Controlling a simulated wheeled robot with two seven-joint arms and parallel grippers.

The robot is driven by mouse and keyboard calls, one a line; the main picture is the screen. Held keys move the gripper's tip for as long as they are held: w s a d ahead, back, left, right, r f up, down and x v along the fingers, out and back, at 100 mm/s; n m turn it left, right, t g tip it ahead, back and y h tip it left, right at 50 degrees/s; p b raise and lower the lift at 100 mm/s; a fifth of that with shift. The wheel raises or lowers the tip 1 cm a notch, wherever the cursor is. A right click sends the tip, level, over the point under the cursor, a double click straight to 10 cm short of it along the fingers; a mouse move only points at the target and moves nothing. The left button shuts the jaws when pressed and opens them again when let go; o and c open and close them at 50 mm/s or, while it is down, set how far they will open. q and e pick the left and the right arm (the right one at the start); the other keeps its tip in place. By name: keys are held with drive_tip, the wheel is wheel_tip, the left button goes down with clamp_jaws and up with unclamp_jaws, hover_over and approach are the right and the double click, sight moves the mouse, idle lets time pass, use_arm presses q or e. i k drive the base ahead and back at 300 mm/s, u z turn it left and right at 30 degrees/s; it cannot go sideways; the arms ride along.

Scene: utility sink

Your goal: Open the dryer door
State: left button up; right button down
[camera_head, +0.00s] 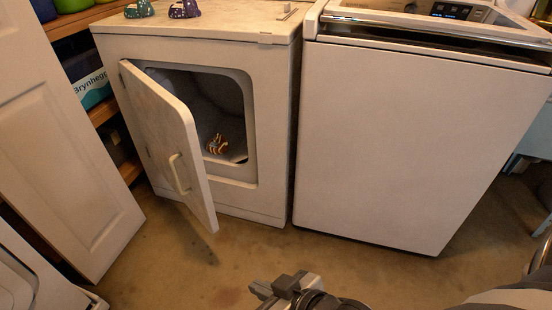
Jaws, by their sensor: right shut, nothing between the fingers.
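The dryer (268,130) is the white machine at centre left. Its door (165,130) is hinged on the left and stands swung well open toward me, showing the dark drum opening. A light bar handle (179,174) is on the door's face. A striped orange and dark cloth item (217,144) lies inside the drum. My right gripper (262,290) is low in the centre of the view, over the floor, shut and empty. It is apart from the door, to its lower right. My left gripper is not in view.
A white washer (420,140) stands right of the dryer. A white panelled door (60,140) is at the left, beside wooden shelves. Two small patterned items (184,9) lie on the dryer top. The brown floor (200,265) in front is clear.

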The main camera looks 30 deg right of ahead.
sight(167, 125)
drive_tip(key=z, duration=0.5)
drive_tip(key=i, duration=0.9)
drive_tip(key=u, duration=0.7)
